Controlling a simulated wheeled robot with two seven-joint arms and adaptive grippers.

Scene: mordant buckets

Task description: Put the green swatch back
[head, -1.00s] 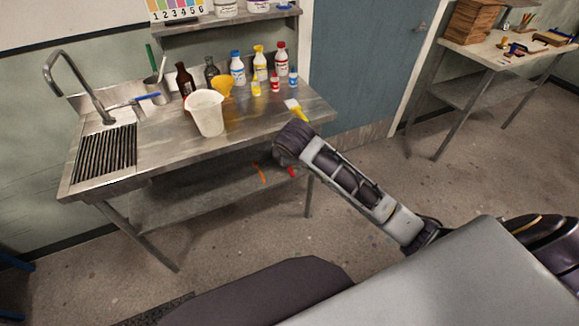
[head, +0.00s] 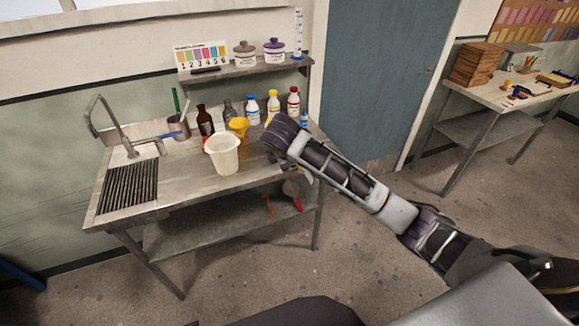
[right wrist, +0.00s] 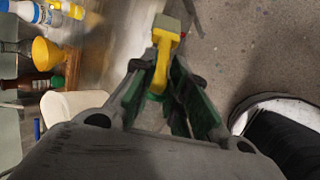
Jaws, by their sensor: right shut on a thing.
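My right gripper (right wrist: 167,75) is shut on a yellow-handled tool (right wrist: 162,62) with a pale, blocky head. In the head view my right gripper is over the right end of the steel table, its fingers hidden behind the wrist. Its inner finger faces look green in the wrist view. I cannot make out a separate green swatch. A numbered colour card (head: 202,57) with several coloured patches, one green, stands on the shelf. My left gripper is not in view.
The steel table (head: 185,185) holds a white bucket (head: 222,155), a yellow funnel (head: 239,126), several bottles and a sink with a tap (head: 115,125). Two lidded pots (head: 274,50) stand on the shelf (head: 245,70). A wooden-box table (head: 490,95) is at the right.

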